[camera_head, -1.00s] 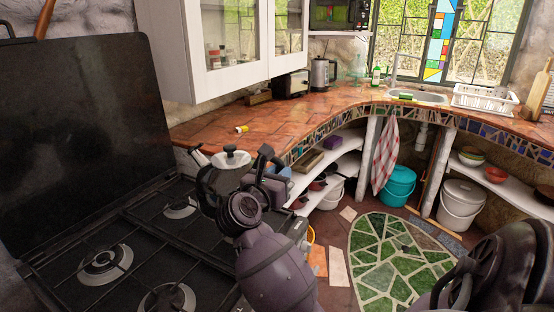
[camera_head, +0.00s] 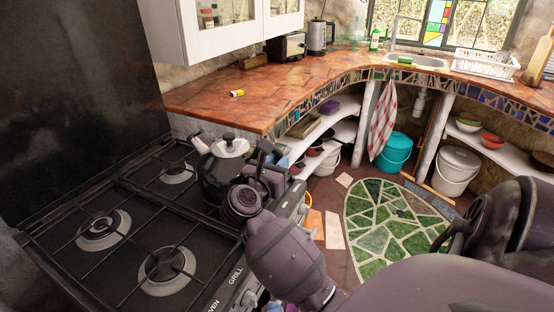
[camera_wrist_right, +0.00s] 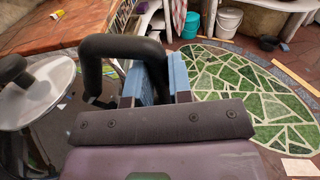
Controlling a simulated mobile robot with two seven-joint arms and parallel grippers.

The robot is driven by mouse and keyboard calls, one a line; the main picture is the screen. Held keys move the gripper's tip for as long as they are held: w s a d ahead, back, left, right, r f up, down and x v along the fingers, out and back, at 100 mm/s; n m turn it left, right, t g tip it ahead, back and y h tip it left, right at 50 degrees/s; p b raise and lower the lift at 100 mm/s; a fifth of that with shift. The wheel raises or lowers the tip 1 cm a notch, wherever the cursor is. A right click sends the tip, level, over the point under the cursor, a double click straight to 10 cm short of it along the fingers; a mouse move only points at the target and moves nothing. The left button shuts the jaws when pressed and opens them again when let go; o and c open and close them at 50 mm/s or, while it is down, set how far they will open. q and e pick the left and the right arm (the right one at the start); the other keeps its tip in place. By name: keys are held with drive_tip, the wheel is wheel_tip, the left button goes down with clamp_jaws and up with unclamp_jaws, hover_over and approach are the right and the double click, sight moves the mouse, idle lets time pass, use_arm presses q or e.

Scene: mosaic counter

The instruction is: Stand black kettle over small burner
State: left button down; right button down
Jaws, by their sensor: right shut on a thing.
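The black kettle (camera_head: 216,178) has a silver lid with a black knob and a pale spout tip. It is at the right side of the stove (camera_head: 72,212), upright as far as I can see. My right gripper (camera_head: 279,164) is shut on its black handle. In the right wrist view, the blue finger pads (camera_wrist_right: 163,80) are at the handle (camera_wrist_right: 122,48), and the lid (camera_wrist_right: 35,90) is at the left. A back burner (camera_head: 177,172) is just left of the kettle. A left burner (camera_head: 103,230) and a front burner (camera_head: 167,270) are bare. The kettle's base is hidden. My left gripper is out of view.
The stove's raised dark lid (camera_head: 75,90) stands behind the burners. A tiled counter (camera_head: 300,85) curves away to the right, with a small yellow object (camera_head: 237,93) on it. A white cabinet (camera_head: 225,35) hangs above. Black grates cover the hob.

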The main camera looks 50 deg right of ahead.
drive_tip(key=shift+r, duration=0.1)
drive_tip(key=c, duration=1)
unclamp_jaws()
drive_tip(key=shift+c, duration=0.2)
drive_tip(key=v, duration=1.2)
drive_tip(key=shift+a, duration=0.15)
